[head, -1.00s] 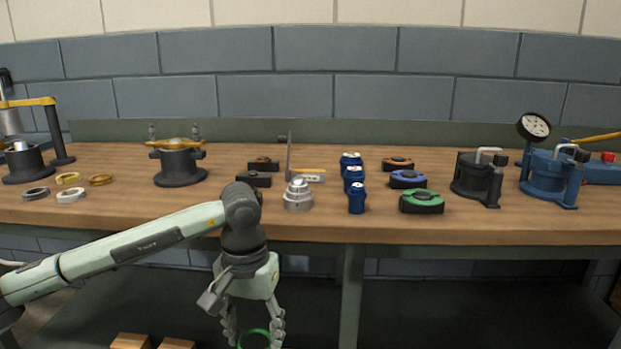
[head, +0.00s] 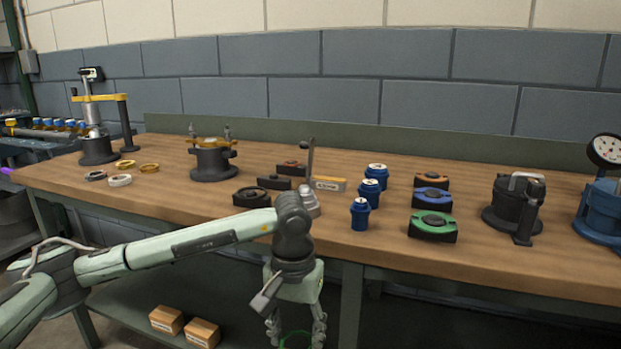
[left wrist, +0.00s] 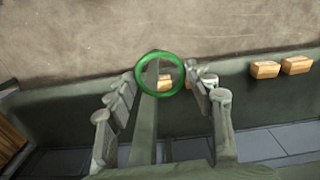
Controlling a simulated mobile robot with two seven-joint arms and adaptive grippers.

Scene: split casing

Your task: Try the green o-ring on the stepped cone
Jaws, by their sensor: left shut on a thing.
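My left gripper (head: 297,338) hangs low in front of the workbench, below the level of its top. It is shut on the green o-ring (head: 295,341), whose lower part is cut off by the head view's bottom edge. In the left wrist view the whole green o-ring (left wrist: 139,84) shows at the fingertips of the left gripper (left wrist: 162,76). The grey stepped cone (head: 310,205) stands near the bench's front edge, mostly hidden behind my left arm. Nothing is on the part of it that I see. My right gripper is not in view.
On the workbench (head: 160,205), blue canisters (head: 360,214) and a block with a green ring (head: 432,225) stand right of the cone. Dark ring blocks (head: 251,198) and an upright post (head: 310,158) stand around it. Boxes (head: 202,332) lie on the lower shelf.

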